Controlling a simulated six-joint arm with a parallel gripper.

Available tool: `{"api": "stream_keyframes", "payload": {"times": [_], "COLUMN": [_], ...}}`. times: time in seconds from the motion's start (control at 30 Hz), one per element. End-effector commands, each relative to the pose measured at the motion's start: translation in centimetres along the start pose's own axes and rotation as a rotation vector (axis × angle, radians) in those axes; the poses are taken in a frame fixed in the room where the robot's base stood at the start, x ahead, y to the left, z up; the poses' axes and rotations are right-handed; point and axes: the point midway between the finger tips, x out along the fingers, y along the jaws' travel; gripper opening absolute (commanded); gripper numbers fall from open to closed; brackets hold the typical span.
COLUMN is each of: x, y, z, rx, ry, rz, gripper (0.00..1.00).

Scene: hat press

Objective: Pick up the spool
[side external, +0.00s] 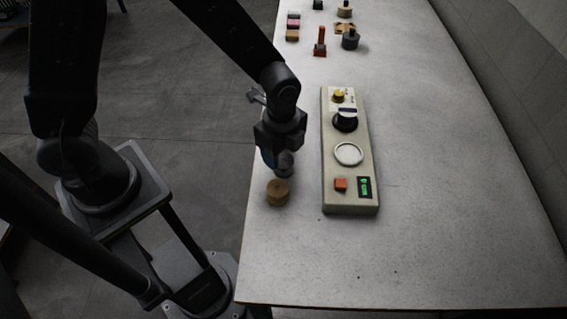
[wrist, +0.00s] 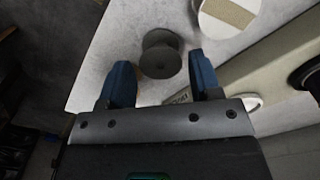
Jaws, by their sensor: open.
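The spool (wrist: 160,54) is grey with a narrow waist and wide ends. In the wrist view it stands on the table ahead of and between the two blue fingers, with light table showing between it and each finger. My gripper (wrist: 163,82) is open and empty.
A long beige panel (side external: 349,190) with a dark knob and an orange button lies to the right. Several small objects stand at the far end. The table's right side is clear.

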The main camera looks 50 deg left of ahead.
Motion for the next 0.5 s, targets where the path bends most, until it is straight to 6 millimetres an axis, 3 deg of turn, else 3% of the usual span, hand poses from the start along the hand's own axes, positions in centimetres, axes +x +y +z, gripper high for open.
{"api": "stream_keyframes", "payload": {"times": [0.2,0.5], "x": [3.0,3.4], "y": [0.1,0.1], "z": [0.1,0.1], "rx": [0.0,0.0], "ry": [-0.002,0.0], "rz": [0.003,-0.001], "gripper": [0.58,0.58]}}
